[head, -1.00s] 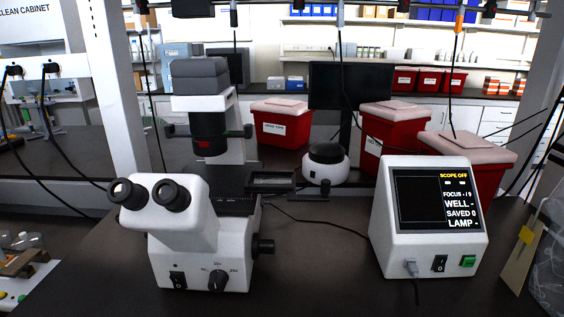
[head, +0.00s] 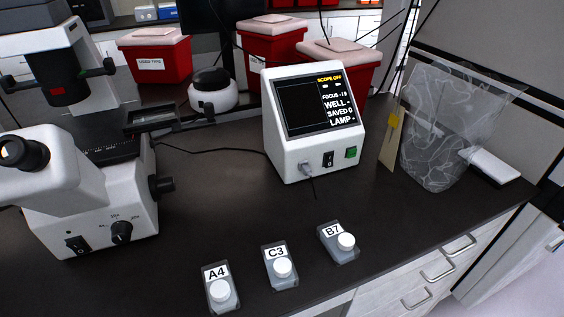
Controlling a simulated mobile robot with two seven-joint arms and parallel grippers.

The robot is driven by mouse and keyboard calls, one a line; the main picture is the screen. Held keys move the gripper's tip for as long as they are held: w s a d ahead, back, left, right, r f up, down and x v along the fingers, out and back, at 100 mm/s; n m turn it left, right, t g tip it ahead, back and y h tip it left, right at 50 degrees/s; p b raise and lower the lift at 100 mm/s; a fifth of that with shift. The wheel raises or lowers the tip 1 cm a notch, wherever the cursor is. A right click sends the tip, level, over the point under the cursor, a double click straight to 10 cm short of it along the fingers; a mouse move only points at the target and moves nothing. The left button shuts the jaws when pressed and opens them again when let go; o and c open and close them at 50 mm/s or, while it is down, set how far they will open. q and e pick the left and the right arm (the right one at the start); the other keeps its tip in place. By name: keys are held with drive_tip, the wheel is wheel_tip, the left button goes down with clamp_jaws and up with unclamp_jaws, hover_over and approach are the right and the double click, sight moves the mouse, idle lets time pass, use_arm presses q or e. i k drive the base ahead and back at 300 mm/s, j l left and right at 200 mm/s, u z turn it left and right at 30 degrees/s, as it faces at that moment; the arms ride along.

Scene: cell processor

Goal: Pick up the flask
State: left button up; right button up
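Three flasks with white caps lie on the dark bench near its front edge in the head view. The flask labelled A4 (head: 216,273) is at the left, the flask labelled C3 (head: 277,254) is in the middle, and the flask labelled B7 (head: 331,232) is at the right. They are apart from each other, with their caps toward the front edge. Neither of my grippers shows in the head view.
A white microscope (head: 88,185) stands at the left. A white control box (head: 311,154) with a lit screen reading "SCOPE OFF" stands behind the flasks. A clear bag-like container (head: 437,130) stands at the right. Red bins (head: 154,58) are behind. The bench (head: 215,190) between microscope and box is clear.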

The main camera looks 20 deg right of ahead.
sight(340, 244)
drive_tip(key=z, duration=1.2)
